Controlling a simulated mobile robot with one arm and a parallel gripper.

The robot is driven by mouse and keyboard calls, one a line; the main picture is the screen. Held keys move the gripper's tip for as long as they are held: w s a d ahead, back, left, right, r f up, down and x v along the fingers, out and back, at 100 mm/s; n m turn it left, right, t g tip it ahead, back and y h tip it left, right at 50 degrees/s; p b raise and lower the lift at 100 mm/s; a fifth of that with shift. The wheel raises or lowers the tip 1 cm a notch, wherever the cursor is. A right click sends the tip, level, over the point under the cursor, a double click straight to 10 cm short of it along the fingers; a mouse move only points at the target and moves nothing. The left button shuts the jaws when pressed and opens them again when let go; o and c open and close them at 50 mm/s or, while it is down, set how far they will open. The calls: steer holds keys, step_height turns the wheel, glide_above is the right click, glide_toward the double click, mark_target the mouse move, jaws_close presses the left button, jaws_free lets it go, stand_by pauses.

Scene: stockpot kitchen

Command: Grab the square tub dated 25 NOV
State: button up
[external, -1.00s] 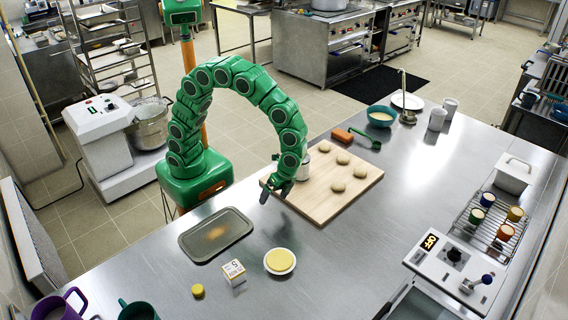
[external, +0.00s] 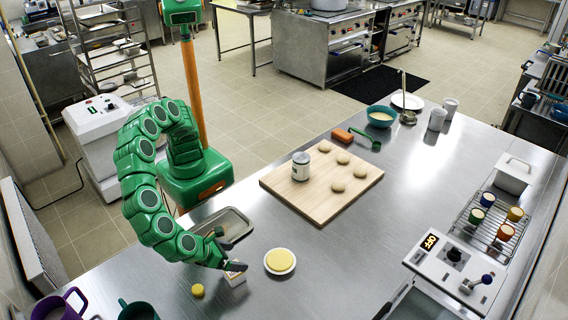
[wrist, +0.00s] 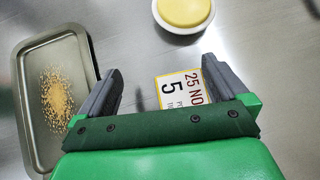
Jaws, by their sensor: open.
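The square tub (external: 237,279) is small and white, with a yellow-edged label, and stands on the steel counter near the front left. In the wrist view its label (wrist: 180,91) reads "25 NO" with a large 5; the rest of the label is hidden by my gripper. My gripper (wrist: 162,70) is open, with one finger on each side of the tub. The tub lies closer to the right finger, with a wider gap on the left. In the external view my gripper (external: 232,264) is low over the tub and covers part of it.
A metal tray (external: 228,222) with crumbs lies close to the left finger. A white dish of yellow food (external: 280,261) is just right of the tub. A small yellow round piece (external: 197,290) is to its left.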

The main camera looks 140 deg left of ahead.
mark_target(234, 273)
steer(key=d+m+t, duration=0.1)
steer(key=d, duration=0.1)
steer(key=d+m+t+y, duration=0.1)
steer(key=d, duration=0.2)
steer(key=s+d+m+t, duration=0.1)
steer(key=d, duration=0.1)
steer(key=shift+d+f+m+y, duration=0.15)
steer(key=shift+d+m+y, duration=0.15)
steer(key=shift+d, duration=0.05)
steer(key=shift+s+d+f+m+t+y, duration=0.1)
steer(key=shift+d+m+t+y, duration=0.15)
steer(key=shift+t+y, duration=0.2)
steer(key=shift+x, duration=3.9)
steer(key=shift+a+r, duration=0.1)
steer(key=shift+r, duration=0.15)
steer(key=shift+c, duration=0.3)
steer(key=c, duration=0.9)
